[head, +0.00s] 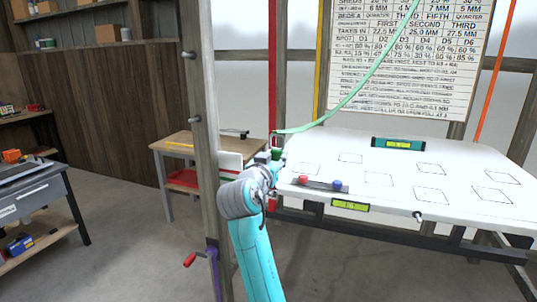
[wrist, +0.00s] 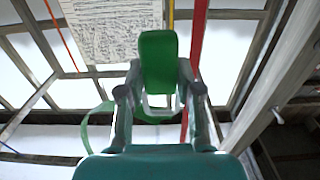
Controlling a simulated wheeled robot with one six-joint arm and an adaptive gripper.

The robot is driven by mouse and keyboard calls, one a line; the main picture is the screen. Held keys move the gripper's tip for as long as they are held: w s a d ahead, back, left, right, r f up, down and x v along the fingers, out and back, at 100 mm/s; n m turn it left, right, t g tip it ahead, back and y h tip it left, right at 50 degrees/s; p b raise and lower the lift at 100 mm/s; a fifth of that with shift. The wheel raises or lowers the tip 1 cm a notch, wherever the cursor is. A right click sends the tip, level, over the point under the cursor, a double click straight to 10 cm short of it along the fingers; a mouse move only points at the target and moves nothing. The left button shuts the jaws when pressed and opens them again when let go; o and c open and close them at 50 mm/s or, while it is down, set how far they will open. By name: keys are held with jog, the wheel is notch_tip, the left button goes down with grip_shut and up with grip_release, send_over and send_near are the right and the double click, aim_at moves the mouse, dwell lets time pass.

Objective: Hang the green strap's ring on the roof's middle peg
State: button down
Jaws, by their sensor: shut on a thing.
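The green strap (head: 365,82) comes down from the top of the head view and curves left to my gripper (head: 273,158). In the wrist view my gripper (wrist: 160,98) is shut on the strap's green end piece (wrist: 158,62), with a slack green loop (wrist: 98,118) to its left. The ring is not clearly seen. The white roof panel (head: 400,180) lies to the right of my gripper. A short peg (head: 418,216) sticks out from its front edge. My gripper is by the panel's left end; I cannot tell which peg is the middle one.
A red strap (head: 272,75), a yellow strap (head: 320,55) and an orange strap (head: 495,70) hang behind the panel. A post (head: 205,140) with side pegs stands left of my arm. Green levels (head: 398,143) and red and blue knobs (head: 337,185) sit on the panel.

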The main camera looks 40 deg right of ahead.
jog(key=shift+s+d+f, duration=7.3)
jog(key=shift+s+d, duration=0.7)
jog(key=shift+d, duration=0.95)
jog(key=shift+s+d+f, duration=7.3)
jog(key=shift+s+d, duration=0.65)
jog(key=shift+d, duration=1)
jog(key=f+x, duration=0.1)
jog(key=x, duration=0.9)
jog(key=shift+w+f, duration=0.25)
jog(key=shift+f, duration=0.15)
